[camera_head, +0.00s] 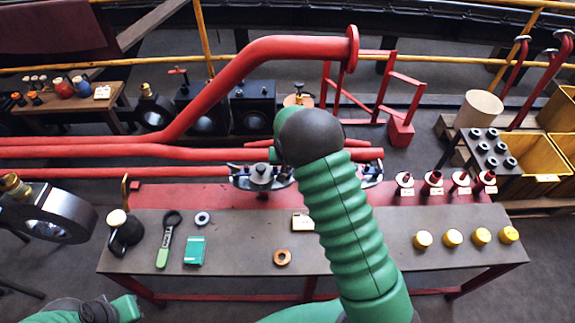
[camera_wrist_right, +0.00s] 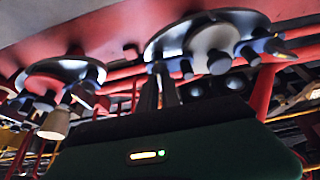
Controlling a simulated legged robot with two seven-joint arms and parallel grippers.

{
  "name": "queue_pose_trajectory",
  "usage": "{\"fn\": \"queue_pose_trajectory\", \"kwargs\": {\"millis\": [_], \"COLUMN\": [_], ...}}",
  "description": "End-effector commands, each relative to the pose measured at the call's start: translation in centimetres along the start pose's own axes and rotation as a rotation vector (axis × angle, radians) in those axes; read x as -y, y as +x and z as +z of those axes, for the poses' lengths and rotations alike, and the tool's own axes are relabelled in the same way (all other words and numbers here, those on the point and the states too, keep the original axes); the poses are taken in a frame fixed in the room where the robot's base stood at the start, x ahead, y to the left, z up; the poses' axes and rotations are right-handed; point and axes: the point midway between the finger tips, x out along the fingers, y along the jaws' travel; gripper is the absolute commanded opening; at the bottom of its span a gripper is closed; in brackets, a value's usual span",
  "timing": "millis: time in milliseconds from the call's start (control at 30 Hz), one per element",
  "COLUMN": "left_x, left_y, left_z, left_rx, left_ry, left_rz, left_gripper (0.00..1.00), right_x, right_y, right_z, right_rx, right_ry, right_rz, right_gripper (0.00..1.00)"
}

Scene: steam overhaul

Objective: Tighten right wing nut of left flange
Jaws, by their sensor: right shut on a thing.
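The left flange (camera_head: 262,178) is a grey disc with studs on the red pipework above the table. It also shows large in the tilted wrist view (camera_wrist_right: 212,40), with several studs and nuts. My right gripper (camera_wrist_right: 163,90) is at the left edge of this disc in that view, its two fingers close together. It is shut on the right wing nut (camera_wrist_right: 157,66), which is mostly hidden by the fingers. In the head view my green right arm covers the gripper. Part of my left arm shows at the lower left; its gripper is not in view.
The right flange (camera_head: 372,174) is partly behind my arm; it shows at left in the wrist view (camera_wrist_right: 60,76). The table (camera_head: 350,268) holds a black-and-green tool (camera_head: 168,238), a green box (camera_head: 194,250), a copper ring (camera_head: 282,257) and several yellow caps (camera_head: 452,237). Red pipes run behind.

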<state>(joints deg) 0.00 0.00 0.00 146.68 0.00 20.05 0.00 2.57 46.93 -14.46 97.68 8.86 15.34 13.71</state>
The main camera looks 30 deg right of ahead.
Motion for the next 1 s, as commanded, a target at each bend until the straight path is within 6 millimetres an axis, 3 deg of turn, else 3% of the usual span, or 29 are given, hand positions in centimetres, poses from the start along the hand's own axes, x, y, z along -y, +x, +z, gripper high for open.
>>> {"fn": "queue_pose_trajectory", "kwargs": {"millis": [33,167,467,567,667,1000], "left_x": [0.0,0.0,0.0,0.0,0.0,0.0], "left_y": [0.0,0.0,0.0,-0.2,-0.6,-2.2], "left_z": [0.0,0.0,0.0,-0.1,-0.1,-0.5], "left_rx": [0.0,0.0,0.0,0.0,0.0,0.0], "left_ry": [0.0,0.0,0.0,0.0,0.0,0.0], "left_rz": [0.0,0.0,0.0,0.0,0.0,0.0], "left_gripper": [0.0,0.0,0.0,0.0,0.0,0.0], "right_x": [0.1,0.1,0.0,0.1,0.1,0.2], "right_y": [-0.1,-0.1,-0.1,-1.0,-3.0,-12.9], "right_z": [-0.3,-0.2,-0.1,-0.2,-0.2,-0.3], "right_rx": [-0.008,-0.005,-0.002,-0.003,-0.005,-0.005], "right_ry": [0.003,0.002,0.0,0.0,0.0,-0.001], "right_rz": [-0.002,-0.002,-0.001,-0.002,-0.003,-0.004], "right_gripper": [0.11,0.28,0.29,0.29,0.29,0.29]}}
